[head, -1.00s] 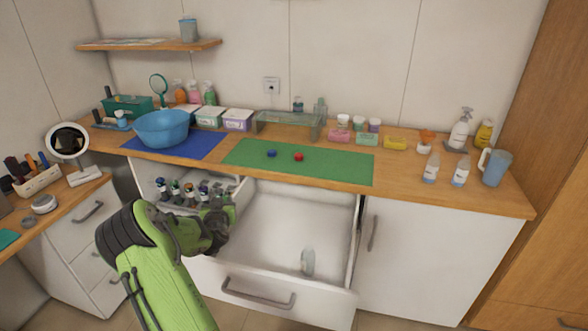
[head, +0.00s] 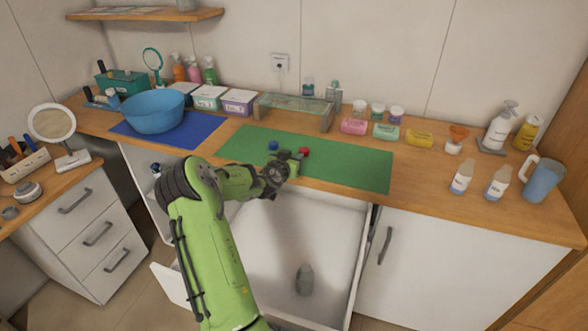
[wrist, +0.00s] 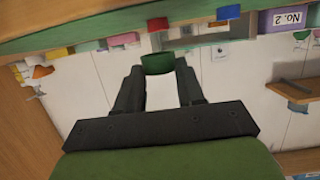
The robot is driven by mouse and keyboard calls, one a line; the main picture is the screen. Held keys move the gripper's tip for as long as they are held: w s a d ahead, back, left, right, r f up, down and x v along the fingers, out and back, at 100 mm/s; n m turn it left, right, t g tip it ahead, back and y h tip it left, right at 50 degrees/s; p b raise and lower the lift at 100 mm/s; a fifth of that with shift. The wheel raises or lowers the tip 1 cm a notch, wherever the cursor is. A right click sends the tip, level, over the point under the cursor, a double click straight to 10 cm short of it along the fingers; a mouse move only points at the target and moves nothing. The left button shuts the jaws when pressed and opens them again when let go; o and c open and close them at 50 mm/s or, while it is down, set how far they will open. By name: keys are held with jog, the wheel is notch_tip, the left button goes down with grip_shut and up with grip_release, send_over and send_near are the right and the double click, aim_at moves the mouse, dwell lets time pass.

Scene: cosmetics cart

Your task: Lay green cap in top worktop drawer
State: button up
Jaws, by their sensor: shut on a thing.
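A small dark green cap (wrist: 158,63) is between the fingertips of my gripper (wrist: 160,82) in the wrist view, and the jaws are shut on it. In the head view my gripper (head: 292,163) is at the front part of the green mat, near the worktop's front edge; the cap is hard to tell from the mat there. An open white drawer (head: 335,235) lies below the worktop, partly hidden by my arm. A grey bottle (head: 305,280) is inside it. The drawer floor around the bottle is bare.
A red cap (head: 304,151) and a blue cap (head: 272,146) lie on the green mat (head: 350,172) close to my gripper. A blue bowl (head: 155,112) sits on a blue mat at left. Bottles and a jug (head: 541,178) stand at right.

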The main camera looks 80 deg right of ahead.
notch_tip(320, 180, down, 4)
jog(key=shift+d+f, duration=0.1)
jog(key=shift+f, duration=0.1)
jog(key=shift+f+b, duration=0.1)
jog(key=shift+b, duration=0.35)
jog(key=o, duration=1)
jog(key=shift+r+p, duration=0.25)
jog(key=shift+p, duration=0.1)
jog(key=b+v, duration=0.1)
jog(key=v, duration=1.1)
jog(key=shift+s, duration=0.1)
